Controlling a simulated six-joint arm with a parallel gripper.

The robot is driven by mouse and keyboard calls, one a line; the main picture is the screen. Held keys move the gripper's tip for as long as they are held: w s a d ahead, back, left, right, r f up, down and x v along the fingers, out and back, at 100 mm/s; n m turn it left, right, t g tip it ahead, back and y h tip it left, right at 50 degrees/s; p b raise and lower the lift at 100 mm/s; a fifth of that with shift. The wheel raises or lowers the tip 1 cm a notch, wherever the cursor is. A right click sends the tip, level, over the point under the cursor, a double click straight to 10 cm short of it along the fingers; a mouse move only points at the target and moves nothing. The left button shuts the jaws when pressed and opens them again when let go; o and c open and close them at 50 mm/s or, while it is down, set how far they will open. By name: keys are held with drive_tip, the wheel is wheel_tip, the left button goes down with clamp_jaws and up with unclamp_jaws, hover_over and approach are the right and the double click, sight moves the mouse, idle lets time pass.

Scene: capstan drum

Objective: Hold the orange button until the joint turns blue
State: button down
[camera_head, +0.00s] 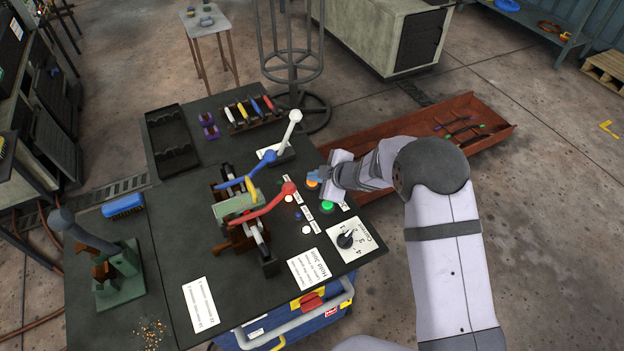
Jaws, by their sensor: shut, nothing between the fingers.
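The orange button (311,183) is on the dark bench top, at the right of the clamp rig (240,212). My gripper (318,178) is shut and empty, with its bluish tip right at the button and partly covering it. I cannot tell whether the tip presses it or only hovers. The rig holds a pale green block, a blue handle (248,181) and a red handle (268,204). A small yellow piece (251,190) sits between the handles. The joint cannot be made out clearly; I see no part I can name as it.
A green button (327,206), white buttons and a rotary dial (347,240) lie close to my gripper. A white-knobbed lever (289,137) stands behind it. A green press (118,270) is at the left. A rusty tray (485,110) lies beyond the bench.

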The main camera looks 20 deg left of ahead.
sight(315, 184)
idle(0.8)
drive_tip(key=shift+r+p, duration=0.95)
drive_tip(key=shift+p, duration=0.1)
wheel_tip(315, 184, up, 5)
drive_tip(key=p, duration=0.5)
